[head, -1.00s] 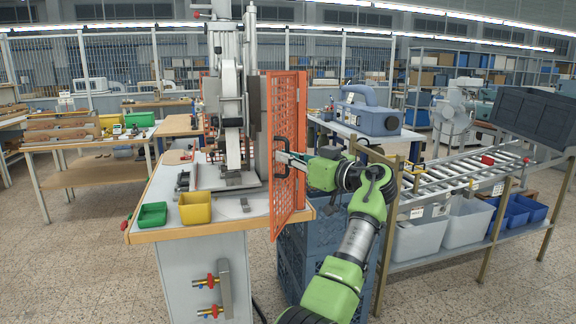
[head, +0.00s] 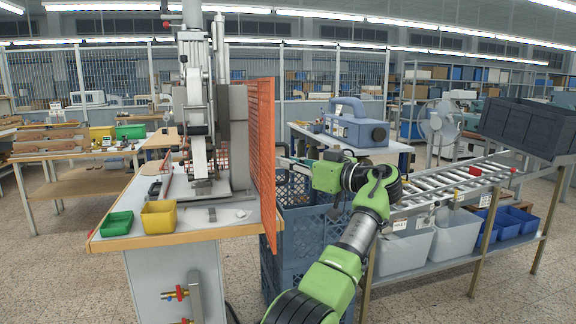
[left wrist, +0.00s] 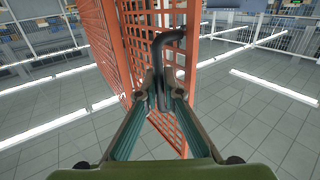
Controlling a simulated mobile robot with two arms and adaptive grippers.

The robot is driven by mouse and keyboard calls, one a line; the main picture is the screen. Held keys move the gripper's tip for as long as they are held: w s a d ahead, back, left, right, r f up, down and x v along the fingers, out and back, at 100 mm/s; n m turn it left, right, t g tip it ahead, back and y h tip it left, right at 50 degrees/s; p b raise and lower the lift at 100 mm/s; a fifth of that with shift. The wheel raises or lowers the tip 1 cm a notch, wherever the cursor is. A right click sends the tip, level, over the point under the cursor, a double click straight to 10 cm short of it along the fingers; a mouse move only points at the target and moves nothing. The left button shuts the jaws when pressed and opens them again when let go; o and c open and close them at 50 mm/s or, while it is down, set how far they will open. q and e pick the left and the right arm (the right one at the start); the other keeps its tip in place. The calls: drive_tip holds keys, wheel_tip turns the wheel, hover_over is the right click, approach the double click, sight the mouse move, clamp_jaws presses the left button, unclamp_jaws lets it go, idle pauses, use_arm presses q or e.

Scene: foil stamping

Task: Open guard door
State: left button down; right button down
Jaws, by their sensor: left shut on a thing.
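The orange mesh guard door (head: 262,150) stands out from the right side of the press (head: 200,110), seen at a steep angle in the head view. My left gripper (head: 284,162) is at the door's right side, its fingertips partly hidden by the door. In the left wrist view, my left gripper (left wrist: 160,88) is shut on the dark curved door handle (left wrist: 160,48), with the orange mesh of the door (left wrist: 112,40) behind it. My right gripper is not in view.
A green bin (head: 117,225) and a yellow bin (head: 159,217) sit on the press table's (head: 215,232) front left. Blue-grey crates (head: 300,235) stand under my left arm. A roller conveyor (head: 440,185) with bins below is at the right. The floor at front left is clear.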

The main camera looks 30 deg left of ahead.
use_arm(q)
drive_tip(key=shift+w+d, duration=0.15)
drive_tip(key=shift+w, duration=0.15)
drive_tip(key=c, duration=2.5)
unclamp_jaws()
drive_tip(key=shift+f, duration=0.1)
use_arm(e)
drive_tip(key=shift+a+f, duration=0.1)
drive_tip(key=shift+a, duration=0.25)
use_arm(q)
drive_tip(key=d, duration=0.4)
drive_tip(key=s+d, duration=0.1)
drive_tip(key=d, duration=0.7)
drive_tip(key=shift+s, duration=0.15)
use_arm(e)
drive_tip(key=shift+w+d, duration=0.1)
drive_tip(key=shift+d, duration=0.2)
use_arm(q)
drive_tip(key=shift+a, duration=0.1)
